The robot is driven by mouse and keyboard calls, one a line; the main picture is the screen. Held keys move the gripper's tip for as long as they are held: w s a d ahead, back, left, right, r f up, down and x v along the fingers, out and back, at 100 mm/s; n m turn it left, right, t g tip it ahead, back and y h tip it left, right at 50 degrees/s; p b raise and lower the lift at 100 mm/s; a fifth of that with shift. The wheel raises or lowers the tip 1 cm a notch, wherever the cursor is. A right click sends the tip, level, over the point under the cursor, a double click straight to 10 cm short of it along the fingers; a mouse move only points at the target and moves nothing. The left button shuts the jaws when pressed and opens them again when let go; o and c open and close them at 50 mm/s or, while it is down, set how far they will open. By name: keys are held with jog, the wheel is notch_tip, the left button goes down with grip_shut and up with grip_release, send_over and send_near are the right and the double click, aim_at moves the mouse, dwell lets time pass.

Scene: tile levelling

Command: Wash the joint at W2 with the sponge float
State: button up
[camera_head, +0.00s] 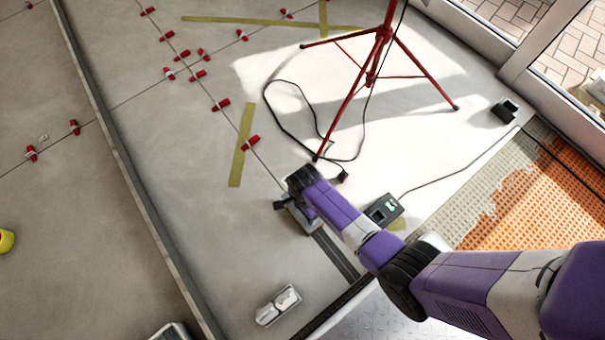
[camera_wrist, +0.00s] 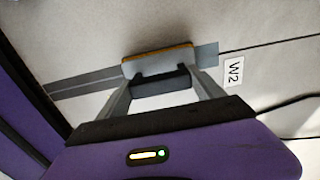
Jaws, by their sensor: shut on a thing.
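My gripper (camera_wrist: 163,84) is shut on the dark handle of the sponge float (camera_wrist: 155,57), a grey board with an orange-tan edge. The float lies over the joint, at or very near the floor; I cannot tell if it touches. A dark grey band (camera_wrist: 85,84) runs along the joint on the left of the float, and a short piece (camera_wrist: 207,56) shows on its right. The W2 label (camera_wrist: 233,72) lies just right of that piece. In the head view my gripper (camera_head: 297,203) is low over the floor, and the dark band (camera_head: 336,257) runs down-right from it.
A red tripod (camera_head: 383,36) with a looping black cable stands beyond. A small dark box (camera_head: 384,209) sits close right of my arm. A grey tray with white items (camera_head: 278,306) lies below. Red clips (camera_head: 220,104) dot other joints. Orange matting (camera_head: 545,205) lies at right.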

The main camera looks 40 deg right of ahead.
jog(key=shift+s, duration=0.15)
jog(key=shift+s+f+p, duration=0.1)
jog(key=shift+s+p, duration=0.55)
jog(key=shift+s, duration=0.45)
jog(key=shift+s+p, duration=0.75)
jog(key=shift+s, duration=0.45)
jog(key=shift+s+r+p, duration=0.25)
jog(key=shift+s+p, duration=0.3)
jog(key=shift+s, duration=0.15)
jog(key=shift+s+f+p, duration=0.2)
jog(key=shift+s+p, duration=0.75)
jog(key=shift+s, duration=1.15)
jog(key=shift+s+p, duration=0.55)
jog(key=shift+s, duration=0.55)
jog(key=shift+s+r, duration=0.1)
